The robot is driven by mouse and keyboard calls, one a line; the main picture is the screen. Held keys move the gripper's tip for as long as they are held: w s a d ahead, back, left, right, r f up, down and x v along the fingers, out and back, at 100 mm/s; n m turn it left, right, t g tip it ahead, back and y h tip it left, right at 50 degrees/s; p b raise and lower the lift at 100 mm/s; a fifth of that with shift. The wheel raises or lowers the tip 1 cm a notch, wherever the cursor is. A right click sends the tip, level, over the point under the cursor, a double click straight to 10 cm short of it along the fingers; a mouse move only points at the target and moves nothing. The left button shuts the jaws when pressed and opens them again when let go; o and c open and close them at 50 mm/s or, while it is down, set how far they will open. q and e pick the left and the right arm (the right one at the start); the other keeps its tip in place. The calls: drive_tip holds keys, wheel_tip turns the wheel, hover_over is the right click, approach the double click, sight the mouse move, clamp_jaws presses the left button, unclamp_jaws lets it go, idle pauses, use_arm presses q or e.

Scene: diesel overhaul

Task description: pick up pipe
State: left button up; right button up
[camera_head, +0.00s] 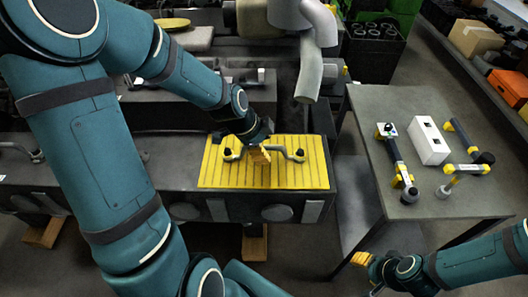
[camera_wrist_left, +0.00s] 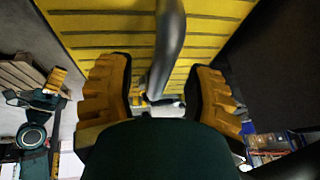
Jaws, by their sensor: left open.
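A silver-grey bent pipe (camera_head: 285,151) with dark ends lies on the yellow slatted mat (camera_head: 315,176) on the long dark block. My left gripper (camera_head: 259,156) is over the middle of this pipe, its yellow fingers pointing down. In the left wrist view the pipe (camera_wrist_left: 170,45) runs between the two open yellow fingers of the left gripper (camera_wrist_left: 160,100), with space on both sides. The dark palm hides the pipe's near part. My right gripper (camera_head: 362,258) is low at the front right, beside the grey table; its opening is not clear.
A grey table (camera_head: 400,108) at the right holds a white box (camera_head: 429,141) and several yellow-and-dark tools. A thick grey duct (camera_head: 309,70) hangs behind the mat. A dark crate (camera_head: 372,56) stands at the back. The mat's right part is clear.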

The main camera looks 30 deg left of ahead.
use_arm(q)
drive_tip(key=shift+w+d+f, duration=0.1)
drive_tip(key=shift+f, duration=0.25)
clamp_jaws()
drive_tip(key=shift+r, duration=0.1)
